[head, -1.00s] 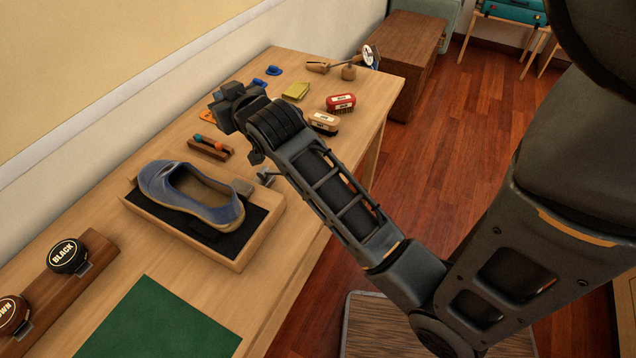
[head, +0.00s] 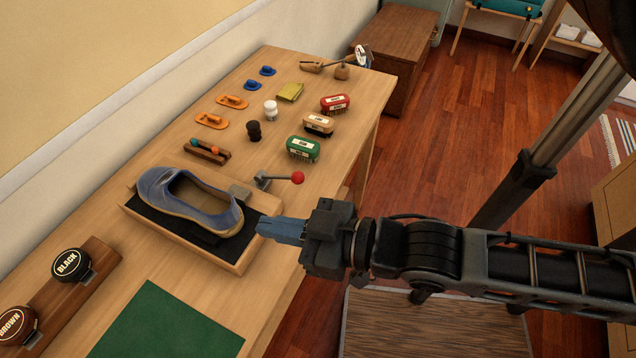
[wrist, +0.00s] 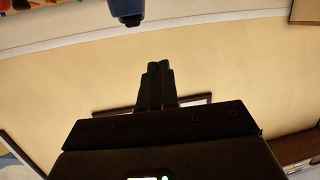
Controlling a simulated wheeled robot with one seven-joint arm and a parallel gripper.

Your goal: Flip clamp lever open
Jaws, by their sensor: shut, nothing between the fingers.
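The clamp lever is a grey metal arm with a red ball knob (head: 297,178) in the head view. It lies low over the table with the knob toward the right, and its pivot is beside the tray's far right corner. My gripper (head: 259,228) is shut and empty at the tray's right side, nearer than the lever and apart from the knob. In the wrist view my closed fingers (wrist: 158,70) point at the wall, with a dark blue shape above them.
Several brushes, including a green one (head: 303,149), stand beyond the lever. A brown rack with polish tins (head: 69,263) and a green mat (head: 165,325) lie at the near left. The table's right edge is close to my gripper, with open floor beyond.

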